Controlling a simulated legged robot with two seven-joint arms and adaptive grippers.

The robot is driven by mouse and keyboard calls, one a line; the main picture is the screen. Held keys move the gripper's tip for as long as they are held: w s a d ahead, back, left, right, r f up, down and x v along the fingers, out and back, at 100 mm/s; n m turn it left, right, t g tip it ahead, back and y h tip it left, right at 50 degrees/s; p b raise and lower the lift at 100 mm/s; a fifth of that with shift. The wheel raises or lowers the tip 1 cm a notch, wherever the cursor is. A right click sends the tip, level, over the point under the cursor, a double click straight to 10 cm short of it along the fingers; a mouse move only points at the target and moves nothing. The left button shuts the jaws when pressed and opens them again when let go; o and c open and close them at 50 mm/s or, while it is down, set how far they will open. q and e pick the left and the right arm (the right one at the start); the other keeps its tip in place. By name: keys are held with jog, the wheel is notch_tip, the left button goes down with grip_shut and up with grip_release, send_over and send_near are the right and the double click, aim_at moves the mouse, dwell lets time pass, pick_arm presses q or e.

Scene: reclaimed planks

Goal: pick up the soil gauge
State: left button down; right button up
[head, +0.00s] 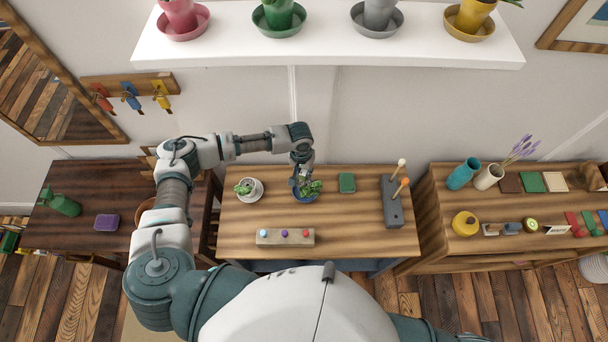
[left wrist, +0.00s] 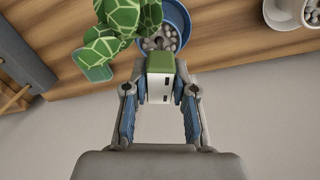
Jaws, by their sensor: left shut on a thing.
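The soil gauge (left wrist: 160,85) is a small white block with a green top, seen in the left wrist view. My left gripper (left wrist: 159,98) is shut on it, one blue-padded finger on each side. The gauge is at the near edge of the blue pot (left wrist: 178,20), which holds grey pebbles and a green patterned plant (left wrist: 112,30). I cannot tell whether the gauge's lower end is in the pebbles. In the head view my left gripper (head: 303,178) is over the blue pot (head: 307,196), and the gauge is hard to make out. My right gripper is not in view.
A white shelf (head: 330,48) hangs above.

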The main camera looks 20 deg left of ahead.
pick_arm(q)
notch_tip(320, 180, up, 21)
jog(key=p, duration=0.9)
dwell(0.6)
